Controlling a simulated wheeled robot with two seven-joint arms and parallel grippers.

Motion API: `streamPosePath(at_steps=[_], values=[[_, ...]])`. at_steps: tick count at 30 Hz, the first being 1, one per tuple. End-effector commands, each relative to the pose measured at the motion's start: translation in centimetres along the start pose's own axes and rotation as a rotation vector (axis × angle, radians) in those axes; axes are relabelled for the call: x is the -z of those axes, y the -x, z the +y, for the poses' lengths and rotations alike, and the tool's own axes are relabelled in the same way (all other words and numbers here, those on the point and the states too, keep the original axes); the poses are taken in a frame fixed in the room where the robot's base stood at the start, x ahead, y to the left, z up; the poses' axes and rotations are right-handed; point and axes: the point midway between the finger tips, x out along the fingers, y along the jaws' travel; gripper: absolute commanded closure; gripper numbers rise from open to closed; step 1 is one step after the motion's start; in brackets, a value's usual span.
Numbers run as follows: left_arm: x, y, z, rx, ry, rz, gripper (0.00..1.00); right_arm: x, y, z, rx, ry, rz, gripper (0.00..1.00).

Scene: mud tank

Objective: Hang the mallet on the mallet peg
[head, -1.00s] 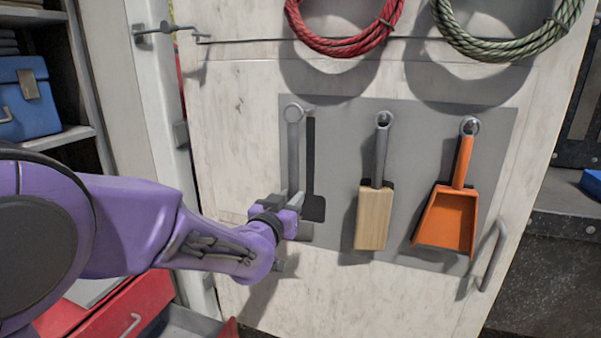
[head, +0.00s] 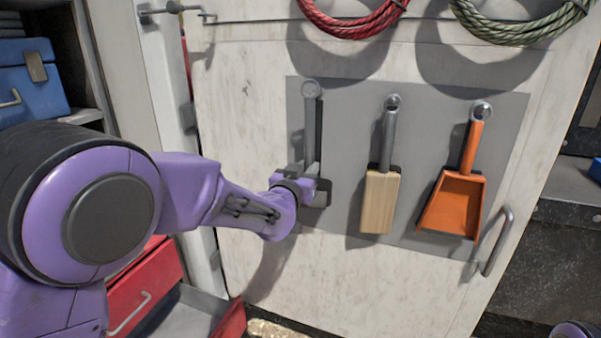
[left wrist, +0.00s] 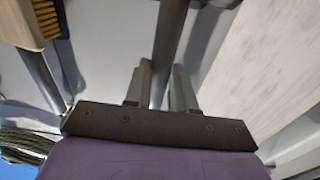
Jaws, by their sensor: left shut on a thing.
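The mallet has a long grey handle (head: 310,125) with a round ring at its top, near the upper left of the grey tool panel (head: 345,105). A dark mallet-shaped patch shows on the panel just right of the handle. My left gripper (head: 308,174) is shut on the lower handle and hides part of the mallet's lower end. In the left wrist view the grey handle (left wrist: 170,42) runs between the two fingers. The mallet peg is not clearly visible at the ring, and I cannot tell whether the ring is around it.
A brush (head: 379,200) and an orange dustpan (head: 455,205) hang to the right on the panel. Red (head: 350,22) and green (head: 520,30) coils hang above. A door handle (head: 497,240) sticks out at lower right. An open red drawer (head: 145,290) is at lower left.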

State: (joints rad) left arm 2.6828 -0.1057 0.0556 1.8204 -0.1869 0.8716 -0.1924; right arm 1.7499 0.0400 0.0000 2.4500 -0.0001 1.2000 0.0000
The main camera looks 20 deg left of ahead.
Motion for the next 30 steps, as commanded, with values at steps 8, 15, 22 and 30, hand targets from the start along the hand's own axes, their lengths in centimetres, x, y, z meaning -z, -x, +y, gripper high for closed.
streamPosePath(at_steps=[8,15,22,30], values=[[0.0,-2.0,-0.1,0.002,0.001,0.003,1.0,0.1,0.2,0.0,0.0,0.0,0.0,0.46],[-0.6,-3.4,-0.1,0.002,0.003,0.008,1.0,0.0,-0.1,0.0,0.0,0.0,0.0,0.46],[-1.1,-3.9,-0.2,0.003,0.002,0.007,1.0,-0.1,-0.3,0.0,0.0,0.0,0.0,0.46],[-1.3,-3.9,-0.2,0.003,0.002,0.006,1.0,-0.1,-0.3,0.0,0.0,0.0,0.0,0.46]])
